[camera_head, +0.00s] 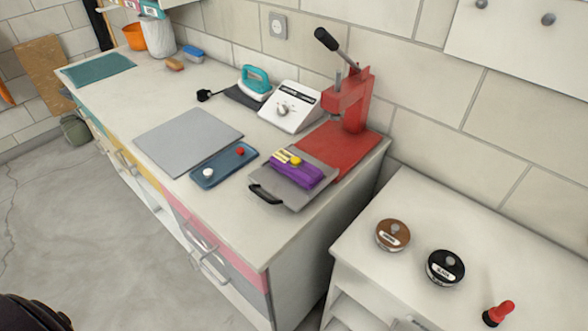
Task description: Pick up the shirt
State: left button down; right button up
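A folded purple cloth, which looks like the shirt (297,176), lies on a grey board with a black handle (292,198) near the front right corner of the long counter. A small yellow piece and a striped yellow piece lie on top of it. Neither of my grippers shows in the head view. A dark rounded shape at the bottom left corner may be part of my own body; no fingers show on it.
A red press (346,105) with a raised lever stands behind the shirt. A blue tray (222,170), a grey mat (187,137), a white device (290,105) and a teal iron (255,82) are nearby. A lower white cabinet (390,270) stands at right.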

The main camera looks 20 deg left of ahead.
aim_at(296, 168)
jog(key=j, duration=0.45)
jog(key=k+j+z, duration=0.15)
jog(key=j, duration=0.8)
